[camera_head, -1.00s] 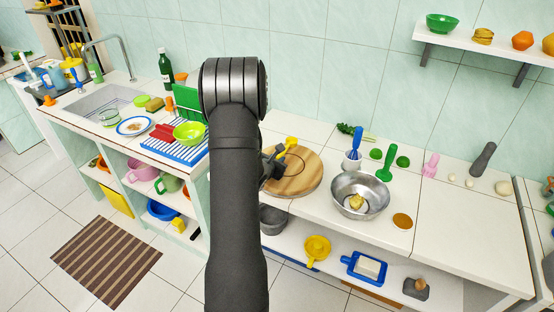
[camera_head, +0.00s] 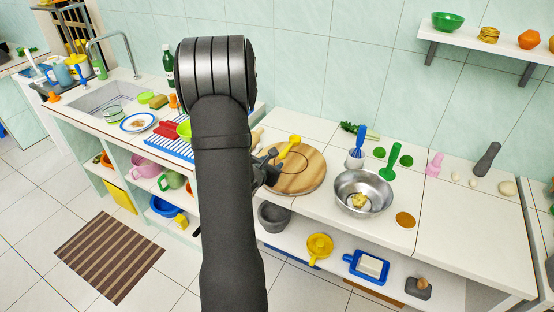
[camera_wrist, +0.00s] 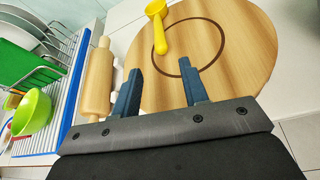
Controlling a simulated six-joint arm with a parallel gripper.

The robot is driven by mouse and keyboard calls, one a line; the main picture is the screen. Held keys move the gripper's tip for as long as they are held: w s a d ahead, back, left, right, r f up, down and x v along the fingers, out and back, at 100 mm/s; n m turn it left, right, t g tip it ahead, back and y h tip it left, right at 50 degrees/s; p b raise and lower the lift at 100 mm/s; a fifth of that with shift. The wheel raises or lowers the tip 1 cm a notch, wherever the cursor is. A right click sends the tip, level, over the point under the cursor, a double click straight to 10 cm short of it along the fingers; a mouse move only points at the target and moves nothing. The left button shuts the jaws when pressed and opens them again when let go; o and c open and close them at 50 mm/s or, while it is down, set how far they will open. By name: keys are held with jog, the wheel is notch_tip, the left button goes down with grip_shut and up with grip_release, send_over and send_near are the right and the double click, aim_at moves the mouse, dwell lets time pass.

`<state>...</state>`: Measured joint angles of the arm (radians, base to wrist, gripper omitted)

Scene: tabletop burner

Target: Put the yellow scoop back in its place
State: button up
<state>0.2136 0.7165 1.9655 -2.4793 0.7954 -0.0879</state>
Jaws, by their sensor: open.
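The yellow scoop (camera_head: 290,146) is on the round wooden board (camera_head: 310,181) on the counter. In the wrist view the scoop (camera_wrist: 157,28) shows its bowl at the top edge and its handle pointing down toward my fingers. My gripper (camera_head: 270,162) is at the left side of the board. In the wrist view my gripper (camera_wrist: 160,71) is open and empty, with its two blue fingers apart. The handle's end appears just beyond the fingertips, in line with the gap between them. I cannot tell the height of the fingers above the board.
A wooden rolling pin (camera_wrist: 98,80) lies left of the board. A dish rack (camera_wrist: 40,75) and a green bowl (camera_wrist: 34,110) are farther left. A metal bowl (camera_head: 363,194) stands right of the board, with a blue-handled utensil in a white cup (camera_head: 354,160) behind it.

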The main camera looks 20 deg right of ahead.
aim_at(281, 156)
jog(key=v, duration=0.3)
jog(key=shift+s+a+r, duration=0.15)
jog(key=shift+s+a, duration=0.05)
jog(key=shift+s, duration=0.05)
jog(key=x, duration=1.1)
jog(key=shift+w+d+f, duration=0.2)
jog(key=shift+w+d, duration=0.1)
jog(key=shift+w, duration=0.1)
jog(key=shift+r, duration=1.25)
